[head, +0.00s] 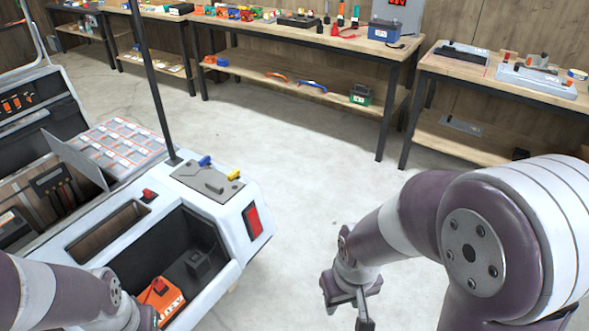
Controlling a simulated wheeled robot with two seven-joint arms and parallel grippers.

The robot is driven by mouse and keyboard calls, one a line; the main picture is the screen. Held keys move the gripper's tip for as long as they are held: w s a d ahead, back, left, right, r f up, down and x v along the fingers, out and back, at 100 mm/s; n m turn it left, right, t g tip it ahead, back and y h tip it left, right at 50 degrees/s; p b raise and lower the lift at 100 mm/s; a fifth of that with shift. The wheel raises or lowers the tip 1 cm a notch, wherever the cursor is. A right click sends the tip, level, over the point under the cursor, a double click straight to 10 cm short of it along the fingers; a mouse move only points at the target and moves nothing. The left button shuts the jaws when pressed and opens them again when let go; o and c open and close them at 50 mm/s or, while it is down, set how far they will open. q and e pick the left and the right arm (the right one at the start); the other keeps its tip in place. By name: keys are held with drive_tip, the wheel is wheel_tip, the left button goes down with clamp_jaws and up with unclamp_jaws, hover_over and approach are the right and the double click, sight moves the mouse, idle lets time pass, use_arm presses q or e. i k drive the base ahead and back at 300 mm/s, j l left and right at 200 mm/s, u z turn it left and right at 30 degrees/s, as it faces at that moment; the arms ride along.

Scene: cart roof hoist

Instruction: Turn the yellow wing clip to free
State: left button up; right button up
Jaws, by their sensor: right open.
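The yellow wing clip (233,175) sits at the right end of a grey plate (210,181) on the cart's rear corner. A blue wing clip (205,161) sits near the plate's back edge. Both are small, and I cannot tell their exact turn. My right gripper (347,305) is open and empty over the floor, to the right of and nearer than the cart, well apart from the yellow clip. My left arm comes in at the lower left, in front of the cart. Its fingers do not show.
The white cart (255,190) has a dark post (150,85) rising beside the plate and a red tail light (252,221). An orange box (160,300) lies in its open bay. A workbench (300,47) with tools stands behind. The floor (310,170) between is clear.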

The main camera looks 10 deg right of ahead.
sight(234, 174)
drive_tip(key=i+l+u, duration=0.1)
drive_tip(key=i+l, duration=0.15)
drive_tip(key=i, duration=0.15)
drive_tip(key=i+l+u, duration=0.15)
drive_tip(key=i+l, duration=0.15)
drive_tip(key=i+l+u, duration=0.1)
drive_tip(key=i+l, duration=0.25)
drive_tip(key=i+l+u, duration=0.15)
drive_tip(key=i+l, duration=0.25)
drive_tip(key=i+l+u, duration=0.1)
drive_tip(key=i+l, duration=0.25)
drive_tip(key=i+l+u, duration=0.15)
drive_tip(key=i+l, duration=0.2)
drive_tip(key=l, duration=0.15)
drive_tip(key=i+l+u, duration=0.1)
drive_tip(key=i+l, duration=0.15)
drive_tip(key=l, duration=0.2)
drive_tip(key=i+l+u, duration=0.15)
drive_tip(key=i+l, duration=0.15)
drive_tip(key=l, duration=0.2)
